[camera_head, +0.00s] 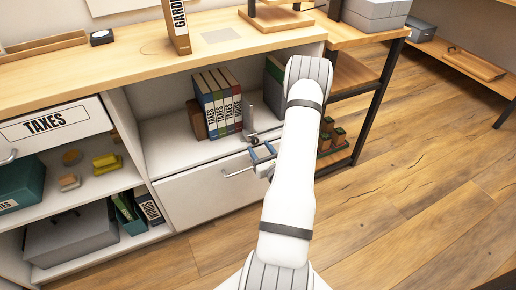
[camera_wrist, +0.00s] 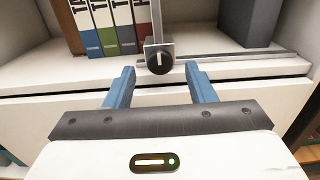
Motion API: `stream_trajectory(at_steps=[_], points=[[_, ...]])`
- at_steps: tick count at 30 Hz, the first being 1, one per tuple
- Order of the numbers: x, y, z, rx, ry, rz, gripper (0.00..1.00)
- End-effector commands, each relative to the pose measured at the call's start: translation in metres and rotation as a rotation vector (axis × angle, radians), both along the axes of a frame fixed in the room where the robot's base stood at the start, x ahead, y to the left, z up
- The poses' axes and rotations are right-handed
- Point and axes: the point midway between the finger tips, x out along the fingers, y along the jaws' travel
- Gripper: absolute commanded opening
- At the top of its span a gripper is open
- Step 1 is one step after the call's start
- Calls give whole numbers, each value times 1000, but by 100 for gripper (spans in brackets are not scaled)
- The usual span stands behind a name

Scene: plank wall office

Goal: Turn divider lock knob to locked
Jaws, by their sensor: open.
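The lock knob (camera_wrist: 159,60) is a round black dial with a white mark that stands close to upright, on a small grey plate at the foot of the divider (camera_wrist: 157,18). In the wrist view it sits just beyond and between the fingertips of my gripper (camera_wrist: 163,78). The two blue fingers are apart with nothing between them, and no contact with the knob shows. In the head view my gripper (camera_head: 262,154) is in front of the shelf, below the thin grey divider (camera_head: 248,112); the knob is small there.
Several upright binders (camera_head: 222,100) stand left of the divider, and a dark grey box (camera_wrist: 248,22) stands to its right. A white drawer (camera_head: 205,192) with a bar handle lies below the shelf. A metal rail (camera_wrist: 245,60) runs along the shelf's front edge.

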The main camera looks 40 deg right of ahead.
Motion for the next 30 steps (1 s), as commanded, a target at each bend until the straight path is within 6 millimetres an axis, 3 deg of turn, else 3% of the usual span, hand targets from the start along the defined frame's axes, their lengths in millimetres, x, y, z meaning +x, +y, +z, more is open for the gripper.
stream_trajectory(at_steps=[6,14,30], points=[[19,-5,0,0,0,1,50],[21,-5,0,1,1,0,50],[20,-6,0,1,1,0,7]])
